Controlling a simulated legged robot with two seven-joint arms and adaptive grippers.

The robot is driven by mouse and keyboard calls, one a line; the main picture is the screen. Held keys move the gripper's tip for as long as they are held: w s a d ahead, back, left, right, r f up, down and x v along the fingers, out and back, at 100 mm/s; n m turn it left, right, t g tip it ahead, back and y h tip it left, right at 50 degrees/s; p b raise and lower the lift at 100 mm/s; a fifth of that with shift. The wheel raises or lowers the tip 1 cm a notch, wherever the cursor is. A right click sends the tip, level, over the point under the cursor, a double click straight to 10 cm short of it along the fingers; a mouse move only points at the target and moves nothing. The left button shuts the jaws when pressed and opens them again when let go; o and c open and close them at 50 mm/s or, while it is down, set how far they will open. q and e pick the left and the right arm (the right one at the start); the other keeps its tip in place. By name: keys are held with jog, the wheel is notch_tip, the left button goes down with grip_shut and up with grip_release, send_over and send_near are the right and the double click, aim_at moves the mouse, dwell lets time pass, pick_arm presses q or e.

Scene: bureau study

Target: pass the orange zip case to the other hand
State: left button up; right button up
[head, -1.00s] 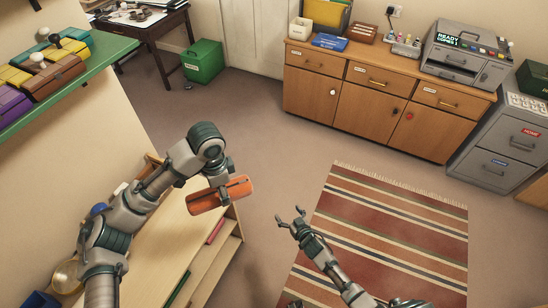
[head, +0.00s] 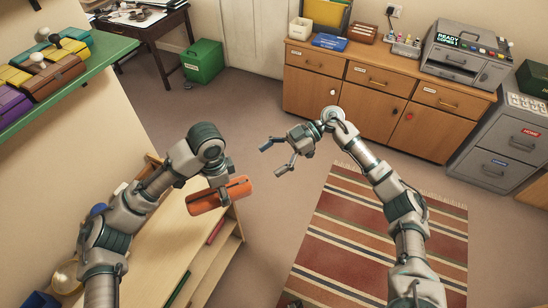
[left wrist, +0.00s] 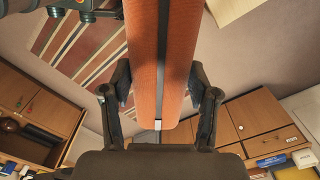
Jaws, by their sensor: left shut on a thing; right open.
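The orange zip case (head: 206,204) is in my left gripper (head: 222,186), held above the low shelf unit at the left of the head view. In the left wrist view the case (left wrist: 148,62) stands lengthwise between the two fingers of my left gripper (left wrist: 162,95), with a dark zip line along it and a small metal pull at its end. My right gripper (head: 269,157) is open and empty to the right of the case, its fingers pointing left. A clear gap lies between the right fingertips and the case.
The low wooden shelf unit (head: 152,262) is below the case. A striped rug (head: 345,240) lies at the right, with a wooden cabinet (head: 360,103) behind it. A green shelf (head: 95,72) with several cases is at upper left. Bare floor (head: 262,215) is between the arms.

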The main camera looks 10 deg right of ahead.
aim_at(240, 184)
jog(key=x, duration=1.1)
jog(key=shift+s+f, duration=0.3)
jog(key=shift+s, duration=0.1)
jog(key=c, duration=1.3)
pick_arm(q)
jog(key=o, duration=1.3)
jog(key=shift+r, duration=0.1)
